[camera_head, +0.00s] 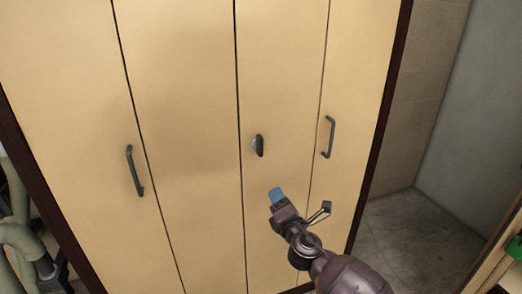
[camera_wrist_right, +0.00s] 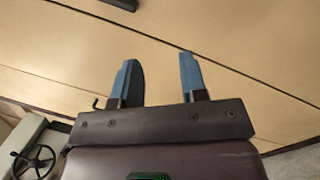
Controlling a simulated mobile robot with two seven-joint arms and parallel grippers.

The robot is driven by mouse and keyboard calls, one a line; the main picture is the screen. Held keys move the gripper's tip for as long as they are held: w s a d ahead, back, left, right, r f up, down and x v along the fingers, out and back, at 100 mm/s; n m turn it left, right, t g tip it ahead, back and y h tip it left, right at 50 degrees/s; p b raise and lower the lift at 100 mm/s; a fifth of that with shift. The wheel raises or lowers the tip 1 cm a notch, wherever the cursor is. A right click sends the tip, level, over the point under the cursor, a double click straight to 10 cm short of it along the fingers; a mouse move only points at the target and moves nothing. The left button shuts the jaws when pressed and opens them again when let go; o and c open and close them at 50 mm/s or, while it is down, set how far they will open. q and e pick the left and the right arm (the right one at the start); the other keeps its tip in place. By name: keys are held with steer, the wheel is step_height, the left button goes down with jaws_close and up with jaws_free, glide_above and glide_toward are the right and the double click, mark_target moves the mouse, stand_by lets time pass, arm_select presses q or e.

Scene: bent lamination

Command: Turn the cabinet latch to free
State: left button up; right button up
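The cabinet (camera_head: 185,80) has light wood-coloured door panels in a dark frame. A small dark latch (camera_head: 259,145) sits on the panel right of the centre seam, its knob standing roughly upright. My right gripper (camera_head: 276,194) is below the latch and a little to its right, apart from it. In the right wrist view its two blue-tipped fingers (camera_wrist_right: 158,75) are spread with nothing between them. The latch cannot be made out for certain in the right wrist view. My left gripper is not in either view.
Dark bar handles are on the left panel (camera_head: 134,171) and the right panel (camera_head: 328,137). Pale green pipes (camera_head: 20,237) stand at the lower left. Bare floor (camera_head: 405,235) lies right of the cabinet, with a wooden-edged unit (camera_head: 497,245) at the far right.

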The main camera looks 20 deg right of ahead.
mark_target(261, 147)
steer(key=w+r+n+t, duration=0.1)
steer(key=w+r+n, duration=0.2)
steer(key=w+n, duration=0.1)
steer(key=w+r+n+t, duration=0.1)
steer(key=w+r+n, duration=0.2)
steer(key=w+n, duration=0.1)
steer(key=w+r+n+t+y, duration=0.1)
steer(key=w+r+n, duration=0.2)
steer(key=w+n, duration=0.1)
steer(key=shift+w+a+n+b, duration=0.3)
steer(key=shift+w+a+b, duration=0.1)
steer(key=shift+w, duration=0.35)
jaws_close()
